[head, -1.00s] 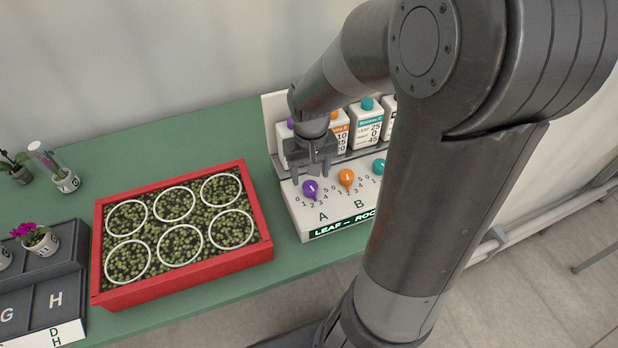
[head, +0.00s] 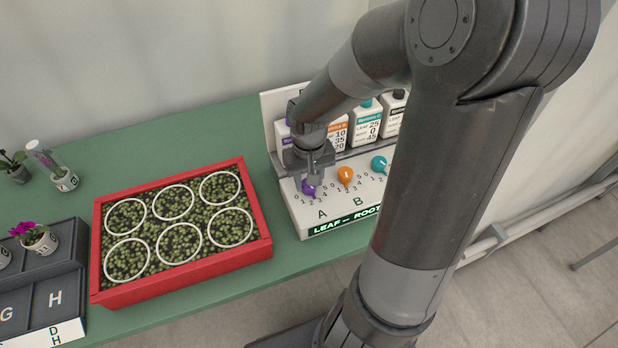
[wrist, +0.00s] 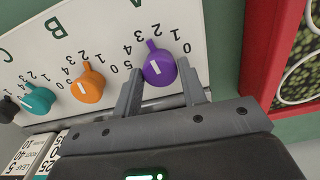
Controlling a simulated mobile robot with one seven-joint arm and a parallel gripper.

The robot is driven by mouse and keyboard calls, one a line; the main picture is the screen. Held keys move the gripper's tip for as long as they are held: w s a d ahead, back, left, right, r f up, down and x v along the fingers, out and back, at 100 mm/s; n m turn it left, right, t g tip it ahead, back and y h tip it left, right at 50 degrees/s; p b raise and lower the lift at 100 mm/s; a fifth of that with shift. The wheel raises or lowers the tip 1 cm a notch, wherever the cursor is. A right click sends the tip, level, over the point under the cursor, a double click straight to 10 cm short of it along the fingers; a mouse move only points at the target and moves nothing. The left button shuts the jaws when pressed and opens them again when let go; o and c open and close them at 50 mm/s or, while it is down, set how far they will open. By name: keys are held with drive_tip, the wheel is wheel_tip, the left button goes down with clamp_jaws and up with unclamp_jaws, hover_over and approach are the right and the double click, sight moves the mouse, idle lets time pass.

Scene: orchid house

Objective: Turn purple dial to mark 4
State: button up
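The purple dial (head: 308,188) is the leftmost on the white dosing panel, above the letter A; it also shows in the wrist view (wrist: 159,70). Its small pointer nub is near mark 3 in the wrist view, where the numbers appear upside down. My gripper (wrist: 160,75) is open, with one finger on each side of the purple dial. The fingers look very close to its sides; I cannot tell whether they touch. In the head view my gripper (head: 314,180) is down over the dial and hides part of it.
An orange dial (head: 345,177) and a teal dial (head: 379,164) stand to the right on the panel. Labelled bottles (head: 366,122) stand behind. A red tray (head: 190,265) of small plants is to the left. A dark plant rack (head: 68,265) is further left.

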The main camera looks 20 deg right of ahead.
drive_tip(key=c, duration=0.5)
drive_tip(key=shift+n, duration=0.4)
drive_tip(key=n, duration=0.3)
drive_tip(key=shift+n, duration=2)
drive_tip(key=o, duration=1)
